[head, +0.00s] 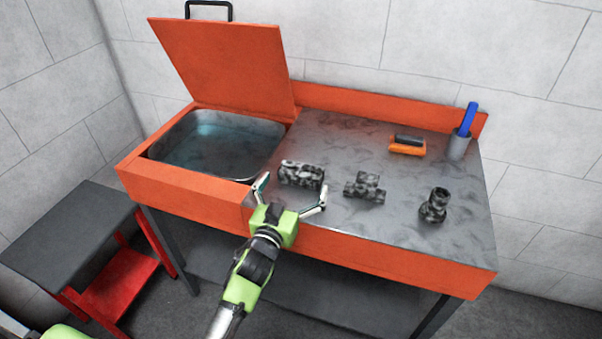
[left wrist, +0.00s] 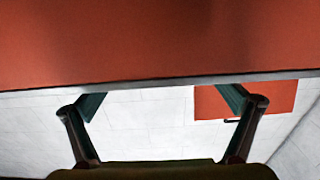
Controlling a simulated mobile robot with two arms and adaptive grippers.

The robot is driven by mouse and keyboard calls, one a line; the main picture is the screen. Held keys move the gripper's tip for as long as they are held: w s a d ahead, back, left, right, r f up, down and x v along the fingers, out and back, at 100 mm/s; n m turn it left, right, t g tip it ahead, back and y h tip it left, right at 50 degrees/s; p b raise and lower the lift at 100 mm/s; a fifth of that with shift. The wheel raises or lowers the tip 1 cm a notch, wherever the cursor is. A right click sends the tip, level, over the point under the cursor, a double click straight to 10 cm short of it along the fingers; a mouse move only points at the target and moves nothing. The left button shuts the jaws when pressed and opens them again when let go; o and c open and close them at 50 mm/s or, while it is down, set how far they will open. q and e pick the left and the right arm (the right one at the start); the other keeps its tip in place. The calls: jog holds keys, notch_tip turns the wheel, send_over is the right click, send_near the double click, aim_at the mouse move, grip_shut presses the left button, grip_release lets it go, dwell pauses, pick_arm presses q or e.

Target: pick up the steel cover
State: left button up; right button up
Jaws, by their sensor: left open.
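No piece stands out clearly as the steel cover. Three dark, mottled metal pieces lie on the grey worktop: a long block (head: 301,174), a stepped piece (head: 365,188) and an upright round fitting (head: 434,206). My left gripper (head: 293,192) is open and empty at the worktop's front edge, its fingers spread on the near side of the long block. In the left wrist view the open fingers (left wrist: 163,110) have no piece visible between them. My right gripper is not in view.
The orange bench's wash basin (head: 215,148) is left, its orange lid (head: 225,62) raised. An orange-and-dark brush-like item (head: 407,145) and a grey cup (head: 459,145) holding a blue-handled tool (head: 468,118) stand at the back right. A dark side table (head: 68,225) stands left.

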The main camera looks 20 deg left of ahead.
aim_at(298, 173)
pick_arm(q)
jog(key=w, duration=0.3)
jog(key=shift+w+a+f, duration=0.1)
jog(key=shift+w, duration=0.3)
jog(key=c, duration=1.4)
jog(key=shift+c, duration=0.2)
jog(key=shift+r, duration=0.2)
jog(key=shift+r, duration=0.2)
notch_tip(298, 173, up, 2)
jog(key=shift+r, duration=0.25)
jog(key=s+a+r, duration=0.1)
jog(key=s+r, duration=0.9)
jog(key=s, duration=0.4)
jog(key=shift+a, duration=0.25)
